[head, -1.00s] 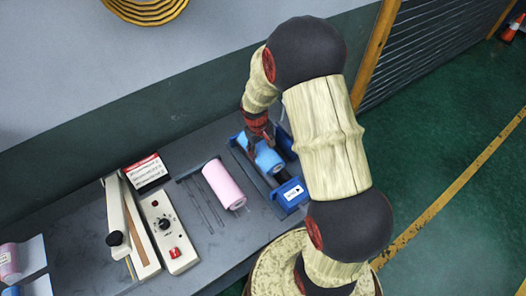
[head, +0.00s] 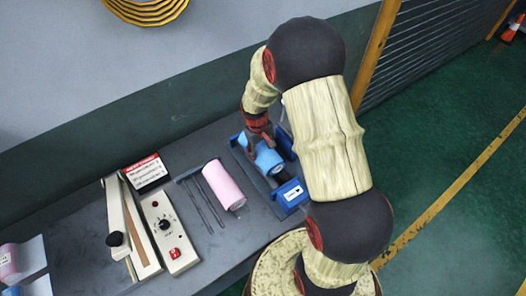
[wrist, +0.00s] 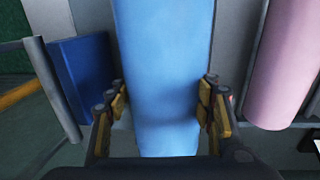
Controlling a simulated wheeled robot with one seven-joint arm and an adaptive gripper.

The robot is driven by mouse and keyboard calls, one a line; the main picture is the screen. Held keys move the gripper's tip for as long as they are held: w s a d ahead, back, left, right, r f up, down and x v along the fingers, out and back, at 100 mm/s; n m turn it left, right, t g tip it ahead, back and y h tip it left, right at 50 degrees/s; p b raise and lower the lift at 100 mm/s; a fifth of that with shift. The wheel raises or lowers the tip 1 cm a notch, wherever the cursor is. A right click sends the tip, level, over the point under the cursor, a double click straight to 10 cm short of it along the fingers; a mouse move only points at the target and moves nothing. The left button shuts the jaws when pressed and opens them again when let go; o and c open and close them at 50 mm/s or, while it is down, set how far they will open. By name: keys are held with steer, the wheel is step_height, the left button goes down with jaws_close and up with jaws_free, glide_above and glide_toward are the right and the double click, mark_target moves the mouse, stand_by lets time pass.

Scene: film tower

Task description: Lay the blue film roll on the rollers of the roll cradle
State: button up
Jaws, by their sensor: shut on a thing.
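The blue film roll (head: 269,161) is between the fingers of my gripper (head: 261,146), with its dark core end toward the front. In the wrist view the roll (wrist: 165,50) runs lengthwise between the yellow-padded fingers of my gripper (wrist: 163,103), which is shut on it. The blue roll cradle (head: 293,194) lies under the roll in the head view, with a labelled front end. The wrist view shows a dark blue part (wrist: 82,75) to the left of the roll. I cannot tell whether the roll touches the rollers, as roll and arm hide them.
A pink roll (head: 223,185) lies on a rack with thin rods, left of the cradle. A sealer (head: 130,230), a control box (head: 168,232) and a red-and-white sign (head: 146,171) stand farther left on the grey bench (head: 100,258). My arm covers the cradle's right side.

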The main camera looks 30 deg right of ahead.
steer(key=shift+f+b, duration=0.45)
steer(key=shift+f, duration=0.25)
stand_by(0.5)
steer(key=o, duration=1.9)
steer(key=shift+c, duration=0.2)
steer(key=r, duration=0.4)
steer(key=a+r, duration=0.1)
steer(key=r, duration=0.6)
steer(key=shift+a+r, duration=0.25)
steer(key=shift+r, duration=0.15)
